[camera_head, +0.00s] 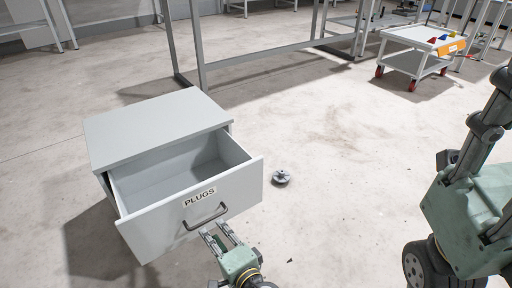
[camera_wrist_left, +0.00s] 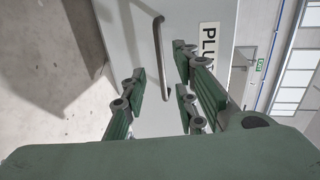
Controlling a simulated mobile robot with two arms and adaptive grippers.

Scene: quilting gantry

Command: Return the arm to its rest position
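My left gripper (camera_head: 213,230) is in front of the pulled-out drawer (camera_head: 239,194) of a grey cabinet (camera_head: 155,125). In the left wrist view its fingers (camera_wrist_left: 160,76) are apart, with nothing held between them. The dark bar handle (camera_wrist_left: 158,40) shows in the gap between the fingers in that view. In the head view the handle (camera_head: 207,218) is just beyond the fingertips, and I cannot tell whether they touch it. The drawer front carries a "PLUGS" label (camera_head: 199,197); the visible inside looks empty. My right gripper cannot be made out.
A round grey part (camera_head: 280,177) lies on the floor right of the drawer. A white cart (camera_head: 416,40) with red wheels and an orange bin (camera_head: 451,46) stands at the back right. A metal frame (camera_head: 262,55) stands behind the cabinet.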

